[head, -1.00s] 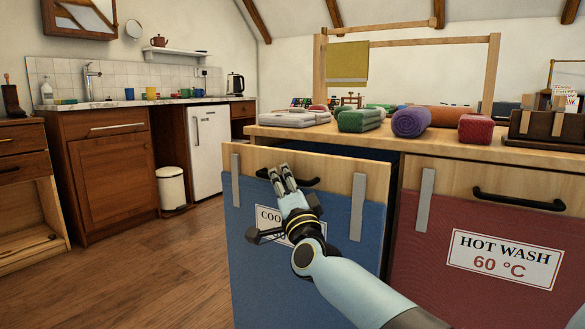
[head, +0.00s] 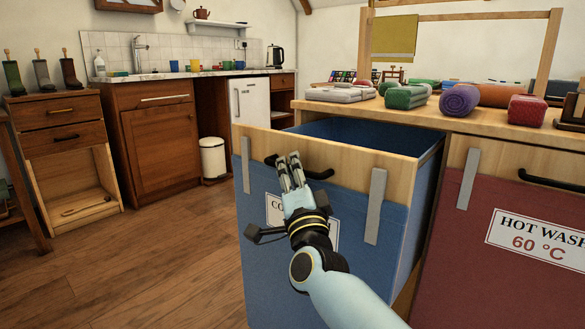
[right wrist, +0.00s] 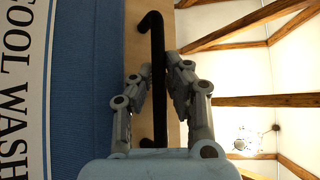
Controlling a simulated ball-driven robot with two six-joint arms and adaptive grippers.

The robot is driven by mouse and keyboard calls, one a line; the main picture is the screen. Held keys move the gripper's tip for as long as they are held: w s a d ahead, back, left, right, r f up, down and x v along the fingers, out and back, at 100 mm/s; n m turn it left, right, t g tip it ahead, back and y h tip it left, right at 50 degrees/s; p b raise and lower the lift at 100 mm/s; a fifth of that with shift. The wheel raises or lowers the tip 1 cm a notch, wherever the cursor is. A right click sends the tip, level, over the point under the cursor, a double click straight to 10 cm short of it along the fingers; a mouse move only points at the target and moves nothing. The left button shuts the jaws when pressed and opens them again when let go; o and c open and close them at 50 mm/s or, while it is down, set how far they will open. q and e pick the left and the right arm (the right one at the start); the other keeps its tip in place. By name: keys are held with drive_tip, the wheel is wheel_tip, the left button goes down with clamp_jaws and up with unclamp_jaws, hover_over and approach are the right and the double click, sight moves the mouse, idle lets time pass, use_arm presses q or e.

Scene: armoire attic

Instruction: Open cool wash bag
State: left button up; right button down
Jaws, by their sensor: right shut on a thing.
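The cool wash bag (head: 335,248) is blue with a wooden front board (head: 345,160) and hangs on two grey straps. It stands pulled out from the unit, and its dark blue inside shows behind the board. My right gripper (head: 289,160) is shut on its black handle (head: 318,174). In the right wrist view the handle (right wrist: 153,40) runs between the two fingers (right wrist: 157,85). The white label (right wrist: 18,85) there reads "COOL WASH"; in the head view my gripper partly covers it. My left gripper is not in view.
The red hot wash bag (head: 490,255) is closed on the right. Rolled and folded towels (head: 406,97) lie on the wooden top (head: 475,122). A white bin (head: 213,158) and kitchen cabinets stand behind on the left. The floor (head: 160,260) left of the bag is clear.

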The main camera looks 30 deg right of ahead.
drive_tip(key=shift+f, duration=0.3)
drive_tip(key=c, duration=1.6)
unclamp_jaws()
drive_tip(key=shift+c, duration=0.2)
drive_tip(key=shift+o, duration=0.2)
drive_tip(key=shift+r, duration=0.1)
drive_tip(key=v, duration=1.2)
drive_tip(key=shift+s+d, duration=0.1)
